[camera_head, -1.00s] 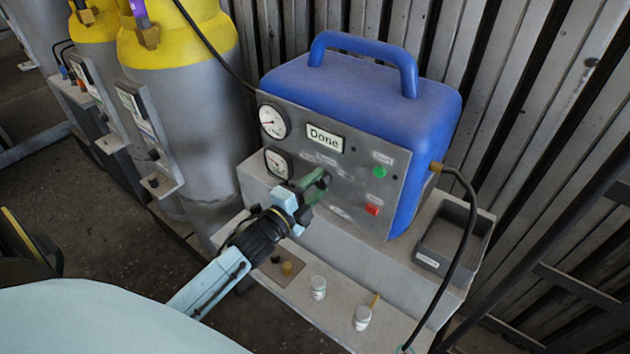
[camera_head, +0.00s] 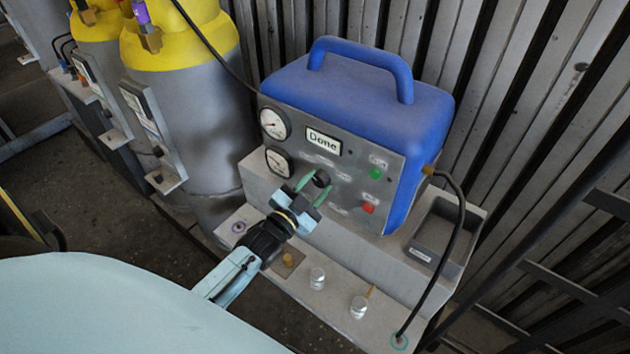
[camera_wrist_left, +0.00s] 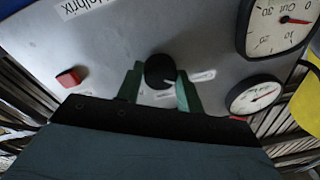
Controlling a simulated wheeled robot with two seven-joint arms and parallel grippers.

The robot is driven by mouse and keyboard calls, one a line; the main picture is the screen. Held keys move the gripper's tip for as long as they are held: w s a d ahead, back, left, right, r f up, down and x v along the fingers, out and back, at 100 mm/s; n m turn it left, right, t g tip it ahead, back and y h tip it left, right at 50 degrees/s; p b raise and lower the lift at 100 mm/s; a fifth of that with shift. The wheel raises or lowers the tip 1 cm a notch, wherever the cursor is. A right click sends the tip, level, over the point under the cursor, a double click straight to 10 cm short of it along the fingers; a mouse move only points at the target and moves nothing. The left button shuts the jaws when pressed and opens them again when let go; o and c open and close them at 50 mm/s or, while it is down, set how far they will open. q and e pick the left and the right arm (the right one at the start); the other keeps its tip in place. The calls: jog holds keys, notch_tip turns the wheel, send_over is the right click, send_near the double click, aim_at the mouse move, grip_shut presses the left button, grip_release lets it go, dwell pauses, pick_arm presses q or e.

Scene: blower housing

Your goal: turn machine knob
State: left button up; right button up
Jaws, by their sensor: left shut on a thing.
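The blue machine (camera_head: 365,100) stands on a grey step, its grey front panel facing me. Its black round knob (camera_head: 321,179) sits low on the panel. In the left wrist view the knob (camera_wrist_left: 160,71) shows a pale mark on its face. My left gripper (camera_head: 312,190) has its green fingers on either side of the knob, shut on it. The fingers also show in the left wrist view (camera_wrist_left: 160,88), close to the panel. The display (camera_head: 323,142) reads "Done". My right gripper is not in view.
Two gauges (camera_head: 273,123) are left of the display. A green button (camera_head: 376,173) and a red button (camera_head: 368,208) are right of the knob. A grey bin (camera_head: 430,246) and black hose are at right, gas cylinders (camera_head: 185,95) at left.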

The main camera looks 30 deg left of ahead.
pick_arm(q)
jog(key=shift+n+p, duration=0.4)
jog(key=shift+n, duration=0.7)
jog(key=o, duration=1)
jog(key=shift+s, duration=0.1)
jog(key=s, duration=1.3)
jog(key=shift+a+f, duration=0.2)
jog(key=shift+f, duration=0.25)
jog(key=shift+s, duration=0.1)
